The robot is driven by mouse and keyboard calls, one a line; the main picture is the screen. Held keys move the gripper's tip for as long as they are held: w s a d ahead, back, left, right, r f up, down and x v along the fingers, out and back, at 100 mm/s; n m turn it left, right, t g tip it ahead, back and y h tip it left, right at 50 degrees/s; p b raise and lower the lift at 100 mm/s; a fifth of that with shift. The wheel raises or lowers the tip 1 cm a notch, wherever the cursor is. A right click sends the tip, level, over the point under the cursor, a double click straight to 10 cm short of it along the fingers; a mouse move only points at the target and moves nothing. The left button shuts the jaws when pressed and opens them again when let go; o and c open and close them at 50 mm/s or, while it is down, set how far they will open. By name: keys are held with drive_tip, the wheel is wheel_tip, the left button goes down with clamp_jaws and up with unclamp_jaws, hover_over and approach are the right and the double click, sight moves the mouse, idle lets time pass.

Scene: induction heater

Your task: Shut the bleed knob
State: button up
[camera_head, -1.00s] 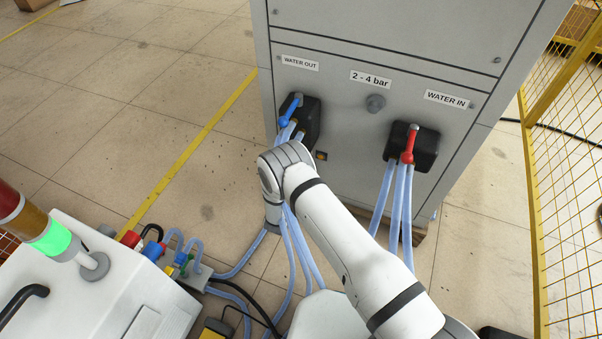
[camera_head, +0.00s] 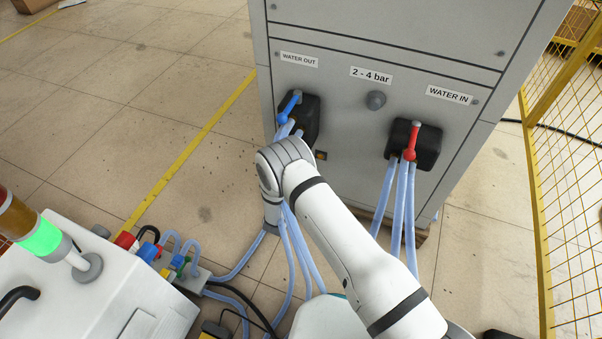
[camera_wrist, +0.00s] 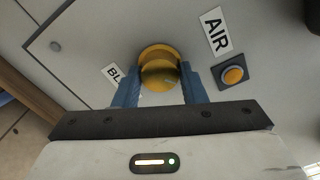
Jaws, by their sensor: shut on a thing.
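The bleed knob (camera_wrist: 159,67) is a round yellow-gold knob on the grey cabinet panel in the wrist view. A label starting with "BL" (camera_wrist: 112,75) is beside it, partly covered by a finger. My gripper (camera_wrist: 160,88) has its two blue fingers on either side of the knob, shut on it. A pale mark shows on the knob's side. In the head view my white arm reaches down to the cabinet's lower left, and the knob and fingers are hidden behind it.
An orange button (camera_wrist: 233,74) under an "AIR" label (camera_wrist: 215,32) is right of the knob. The blue lever (camera_head: 289,106) and red lever (camera_head: 412,141) sit above hoses on the cabinet (camera_head: 350,160). A yellow mesh fence (camera_head: 560,190) stands at right.

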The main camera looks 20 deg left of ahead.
drive_tip(key=shift+n, duration=5)
drive_tip(key=o, duration=1)
drive_tip(key=shift+r, duration=0.1)
drive_tip(key=shift+s, duration=0.1)
drive_tip(key=s, duration=0.2)
drive_tip(key=s+p, duration=0.1)
drive_tip(key=s, duration=0.2)
drive_tip(key=s+p, duration=0.1)
drive_tip(key=s, duration=0.1)
drive_tip(key=shift+s+a, duration=0.3)
